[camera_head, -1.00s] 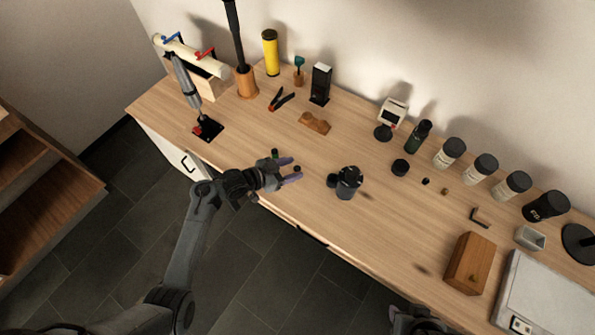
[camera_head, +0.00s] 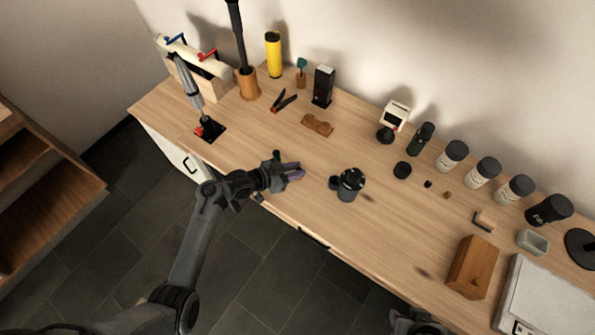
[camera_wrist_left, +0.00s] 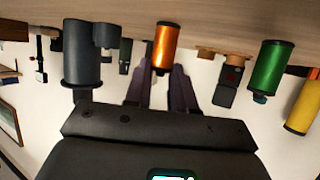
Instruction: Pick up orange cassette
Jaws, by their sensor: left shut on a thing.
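The orange cassette (camera_wrist_left: 165,46), a small cylinder with dark ends, sits between the fingertips of my left gripper (camera_wrist_left: 164,80) in the left wrist view. The fingers are shut on it. In the head view my left gripper (camera_head: 292,172) is low over the front part of the table, and its fingers hide the cassette. I cannot tell whether the cassette still touches the tabletop. My right gripper (camera_head: 415,325) is only partly in view at the bottom edge, and its jaws cannot be made out.
A green cassette (camera_wrist_left: 268,66) stands close beside my left gripper. A black tank (camera_head: 350,185) stands to its right on the wooden table (camera_head: 250,142). A wooden box (camera_head: 470,267) and several bottles are further right. Open tabletop lies behind the gripper.

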